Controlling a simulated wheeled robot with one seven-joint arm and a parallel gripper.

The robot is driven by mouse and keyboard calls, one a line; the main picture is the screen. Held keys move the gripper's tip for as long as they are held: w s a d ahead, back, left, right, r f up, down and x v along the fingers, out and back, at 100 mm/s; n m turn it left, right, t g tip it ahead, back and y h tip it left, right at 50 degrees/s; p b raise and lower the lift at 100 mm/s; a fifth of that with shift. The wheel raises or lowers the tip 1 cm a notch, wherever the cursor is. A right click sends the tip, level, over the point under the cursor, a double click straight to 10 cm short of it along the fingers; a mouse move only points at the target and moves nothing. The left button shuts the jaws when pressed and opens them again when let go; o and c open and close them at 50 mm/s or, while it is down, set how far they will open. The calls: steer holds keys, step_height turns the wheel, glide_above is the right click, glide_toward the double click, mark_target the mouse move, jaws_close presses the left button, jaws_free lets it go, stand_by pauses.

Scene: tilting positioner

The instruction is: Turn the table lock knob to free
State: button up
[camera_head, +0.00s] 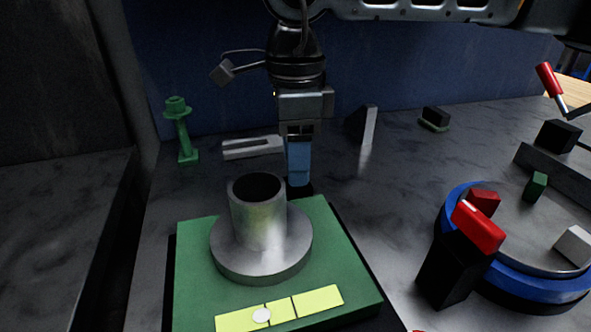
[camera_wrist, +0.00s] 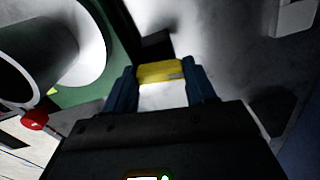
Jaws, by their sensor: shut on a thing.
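My gripper (camera_head: 299,172) points down just behind the far edge of the green table (camera_head: 190,260). In the wrist view, its two blue fingers (camera_wrist: 162,90) are shut on a yellow bar-shaped knob (camera_wrist: 160,71), which I take to be the table lock knob. The knob lies crosswise between the fingertips, with a small grey mark near its right end. In the head view the fingers hide the knob, and a dark block (camera_head: 300,191) shows below them. Whether the knob stands at locked or free cannot be told.
A grey flanged cylinder (camera_head: 260,225) stands on the green table, close to my gripper. A yellow strip (camera_head: 318,299) with a white dot lies along its front. A blue-rimmed turntable (camera_head: 447,215) with a red-handled clamp (camera_head: 478,227) is at right. A green post (camera_head: 181,130) stands back left.

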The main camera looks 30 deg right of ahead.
steer(key=shift+n+b, duration=0.65)
steer(key=shift+n, duration=0.35)
steer(key=o, duration=1)
steer(key=shift+o, duration=0.2)
steer(key=shift+r, duration=3.95)
